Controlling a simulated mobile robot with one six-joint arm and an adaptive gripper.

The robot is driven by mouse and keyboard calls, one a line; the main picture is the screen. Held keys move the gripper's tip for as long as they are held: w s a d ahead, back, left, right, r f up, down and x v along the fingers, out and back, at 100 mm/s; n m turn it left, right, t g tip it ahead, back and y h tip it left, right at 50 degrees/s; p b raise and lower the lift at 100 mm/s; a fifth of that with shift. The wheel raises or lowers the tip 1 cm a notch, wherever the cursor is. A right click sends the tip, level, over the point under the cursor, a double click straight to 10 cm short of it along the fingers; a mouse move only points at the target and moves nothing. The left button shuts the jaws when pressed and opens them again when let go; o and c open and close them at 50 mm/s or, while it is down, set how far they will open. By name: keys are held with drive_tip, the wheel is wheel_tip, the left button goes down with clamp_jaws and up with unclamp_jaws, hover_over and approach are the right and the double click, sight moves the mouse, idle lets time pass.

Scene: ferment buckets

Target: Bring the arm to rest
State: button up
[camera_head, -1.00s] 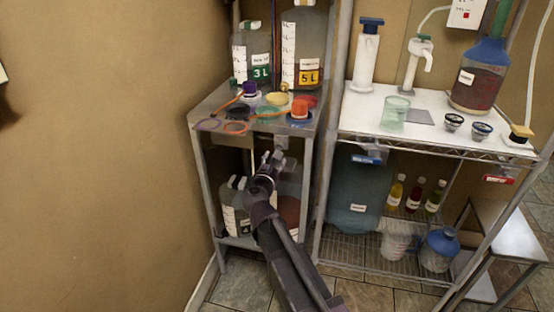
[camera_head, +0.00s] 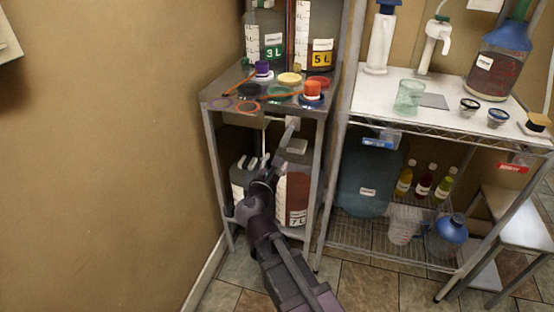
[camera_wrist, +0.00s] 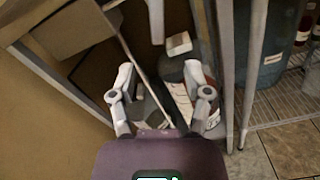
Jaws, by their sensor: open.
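My gripper (camera_head: 272,162) is in front of the small metal stand at the left, level with the space below its top. In the wrist view my gripper (camera_wrist: 158,78) has its two fingers spread apart, with nothing between them. Behind it, on the lower shelf, stand containers with white scales; one (camera_head: 297,192) bears a 7 L label. That container also shows in the wrist view (camera_wrist: 176,92), beyond the right finger. My arm partly hides the lower shelf and the containers in the head view.
The small stand's top (camera_head: 215,97) carries several coloured lids and rings, with the 3 L (camera_head: 265,40) and 5 L (camera_head: 318,45) bottles behind. A white-topped rack (camera_head: 380,95) stands to the right. The wall (camera_head: 110,150) is close on the left. Tiled floor (camera_head: 380,285) is free in front.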

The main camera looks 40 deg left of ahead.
idle(0.5)
drive_tip(key=w+d+f+m+g+h, duration=0.2)
drive_tip(key=w+d+f+m+h, duration=0.15)
drive_tip(key=d+m, duration=0.45)
drive_tip(key=w+d+f+m+g+h, duration=0.25)
drive_tip(key=w+d, duration=0.25)
drive_tip(key=d, duration=0.7)
drive_tip(key=w+d+f+m+g+h, duration=0.2)
drive_tip(key=w+d+f+m+h, duration=0.15)
drive_tip(key=d+m, duration=0.5)
drive_tip(key=s+d+f+m+g+y, duration=0.1)
drive_tip(key=s+d+f+m+g, duration=0.3)
drive_tip(key=d, duration=0.5)
drive_tip(key=s+d+f+m+g+y, duration=0.2)
drive_tip(key=d+m+g, duration=0.1)
drive_tip(key=d+m, duration=0.5)
drive_tip(key=s+d+f+m+g+y, duration=0.1)
drive_tip(key=s+d+f+m+g, duration=0.2)
drive_tip(key=d, duration=0.7)
wheel_tip(320, 180, up, 29)
drive_tip(key=m+p, duration=0.1)
drive_tip(key=p, duration=2.7)
drive_tip(key=shift+w+f+m+g+p, duration=0.2)
drive_tip(key=shift+m+g+p, duration=0.1)
drive_tip(key=shift+g+p, duration=0.05)
